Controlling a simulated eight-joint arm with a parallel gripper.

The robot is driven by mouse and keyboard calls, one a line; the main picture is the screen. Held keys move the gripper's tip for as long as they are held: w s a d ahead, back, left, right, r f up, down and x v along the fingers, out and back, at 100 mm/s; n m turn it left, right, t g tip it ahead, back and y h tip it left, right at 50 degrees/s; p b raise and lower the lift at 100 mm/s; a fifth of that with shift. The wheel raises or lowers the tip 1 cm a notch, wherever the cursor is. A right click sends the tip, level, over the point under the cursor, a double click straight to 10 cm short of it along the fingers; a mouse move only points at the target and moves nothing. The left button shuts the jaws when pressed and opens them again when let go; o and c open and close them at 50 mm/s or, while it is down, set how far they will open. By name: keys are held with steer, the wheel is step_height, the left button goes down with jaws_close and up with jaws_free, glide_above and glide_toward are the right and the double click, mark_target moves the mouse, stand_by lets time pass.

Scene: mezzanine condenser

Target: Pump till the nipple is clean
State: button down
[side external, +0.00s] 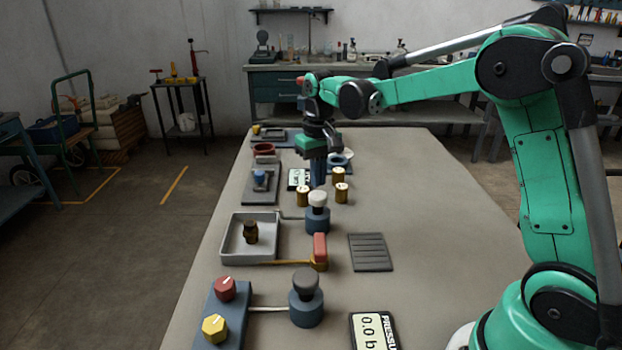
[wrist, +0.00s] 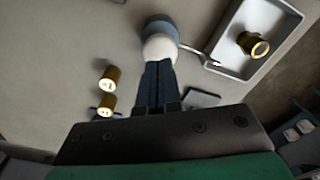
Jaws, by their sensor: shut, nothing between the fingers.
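My gripper (side external: 318,184) is shut and empty, pointing straight down over the white-knobbed pump (side external: 317,213). In the wrist view its closed fingertips (wrist: 158,66) overlap the edge of the white knob (wrist: 159,47); I cannot tell whether they touch it. The pump has a blue round base, and a thin pipe runs from it to a pale open tray (side external: 228,258). A nipple (side external: 250,230) stands in the tray, dark brown with a brassy tone. In the wrist view the nipple (wrist: 249,38) shows a brass rim and a dark side.
Brass cylinders (side external: 302,196) stand close beside the pump. Nearer are a grey-knobbed pump (side external: 306,283), red (side external: 225,288) and yellow (side external: 215,328) knobs, and a pressure display (side external: 374,331). The table's right side is mostly clear.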

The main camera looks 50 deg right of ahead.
mark_target(318, 194)
steer(key=shift+f, duration=0.3)
stand_by(0.4)
steer(key=shift+f, duration=1.8)
steer(key=shift+r, duration=3.15)
